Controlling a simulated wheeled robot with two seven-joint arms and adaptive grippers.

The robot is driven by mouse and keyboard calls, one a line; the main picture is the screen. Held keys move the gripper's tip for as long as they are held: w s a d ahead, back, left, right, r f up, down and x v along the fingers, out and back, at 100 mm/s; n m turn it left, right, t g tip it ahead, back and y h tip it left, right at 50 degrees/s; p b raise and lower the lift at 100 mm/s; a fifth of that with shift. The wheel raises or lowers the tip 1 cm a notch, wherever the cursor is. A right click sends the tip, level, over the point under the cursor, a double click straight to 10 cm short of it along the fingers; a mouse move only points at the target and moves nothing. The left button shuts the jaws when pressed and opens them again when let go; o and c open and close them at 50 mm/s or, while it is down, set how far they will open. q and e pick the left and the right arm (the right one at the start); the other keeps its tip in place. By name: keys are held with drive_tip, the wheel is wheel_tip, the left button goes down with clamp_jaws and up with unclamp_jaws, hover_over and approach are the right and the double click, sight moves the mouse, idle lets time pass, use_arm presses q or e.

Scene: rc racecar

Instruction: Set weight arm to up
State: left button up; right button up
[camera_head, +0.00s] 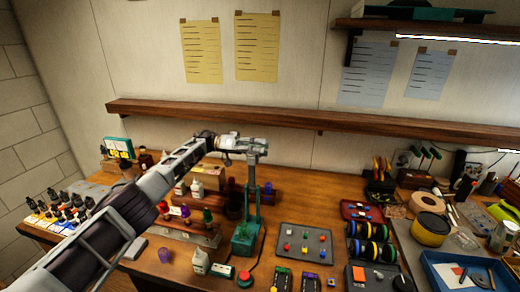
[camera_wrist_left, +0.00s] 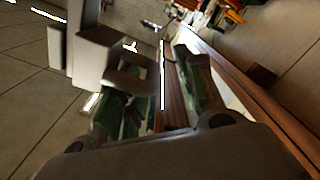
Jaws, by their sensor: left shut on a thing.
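A green stand (camera_head: 245,238) with a thin upright post (camera_head: 252,185) stands on the workbench in the middle of the head view. My left arm reaches in from the left, and my left gripper (camera_head: 250,147) is at the top of this post. It is shut on a grey part there, which looks like the weight arm; the gripper hides most of it, so its exact tilt is unclear. In the left wrist view my gripper's fingers (camera_wrist_left: 155,85) show close up, with a grey block (camera_wrist_left: 95,55) beside them. My right gripper is not in view.
A wooden shelf (camera_head: 400,127) runs along the wall just behind my left gripper. Small bottles (camera_head: 200,262) crowd the bench left of the stand. A grey tray (camera_head: 304,232) of small blocks and a blue bin (camera_head: 440,281) lie to the right.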

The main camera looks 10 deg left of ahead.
use_arm(q)
wheel_tip(320, 180, up, 10)
idle(0.6)
drive_tip(key=shift+f, duration=0.15)
